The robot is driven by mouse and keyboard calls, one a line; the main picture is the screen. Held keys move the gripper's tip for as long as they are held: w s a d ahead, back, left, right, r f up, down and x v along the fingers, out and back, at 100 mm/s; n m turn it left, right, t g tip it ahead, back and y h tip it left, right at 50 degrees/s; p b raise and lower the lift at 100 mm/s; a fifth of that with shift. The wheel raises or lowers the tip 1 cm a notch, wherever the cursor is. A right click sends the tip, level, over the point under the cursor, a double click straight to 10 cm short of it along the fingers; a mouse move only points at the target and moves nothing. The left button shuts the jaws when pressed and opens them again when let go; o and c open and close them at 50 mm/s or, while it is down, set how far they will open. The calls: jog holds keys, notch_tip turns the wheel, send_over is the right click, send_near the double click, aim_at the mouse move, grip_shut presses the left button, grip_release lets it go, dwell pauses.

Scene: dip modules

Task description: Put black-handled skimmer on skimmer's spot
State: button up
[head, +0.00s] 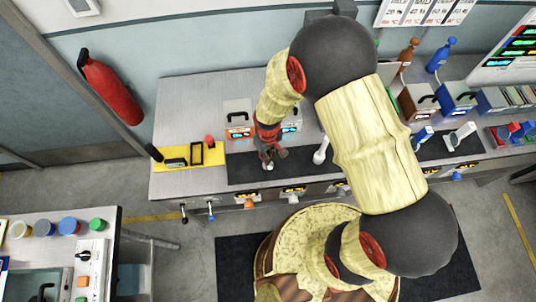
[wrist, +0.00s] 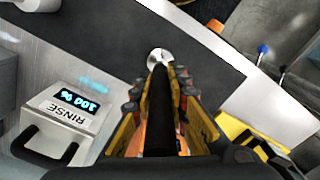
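The skimmer's black handle (wrist: 160,115) runs between the fingers of my gripper (wrist: 166,75) in the wrist view. The fingers close in on both sides of it and appear shut on it. The skimmer's pale metal disc (wrist: 160,57) shows beyond the fingertips, over the dark mat. In the head view my gripper (head: 270,154) points down over the dark mat (head: 240,172), with a small pale end, likely the disc (head: 269,167), below it. The handle is mostly hidden there. I cannot tell whether the disc touches the mat. No spot is clearly marked as the skimmer's.
A yellow mat (head: 179,160) left of my gripper carries a black rectangular frame (head: 196,154) and small items. The RINSE box (wrist: 75,105) and another handled box (head: 238,119) stand behind. A white upright object (head: 321,151) is to the right. Coloured knobs line the bench front.

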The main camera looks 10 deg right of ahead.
jog(key=o, duration=0.4)
notch_tip(320, 180, up, 12)
jog(key=shift+r, duration=0.25)
jog(key=d+r+m+t, duration=0.2)
jog(key=d+r, duration=0.2)
jog(key=r, duration=1)
jog(key=s+d+r+m+t, duration=0.1)
jog(key=s+d+r, duration=0.1)
jog(key=s+r, duration=0.2)
jog(key=s+d+r+m+t, duration=0.1)
jog(key=s+d+r+m, duration=0.1)
jog(key=r, duration=0.4)
jog(key=s+d+r+m+t, duration=0.1)
jog(key=s+d+r, duration=0.3)
jog(key=s+r, duration=0.2)
jog(key=shift+s+t, duration=0.2)
jog(key=shift+t, duration=0.1)
jog(key=shift+f, duration=0.1)
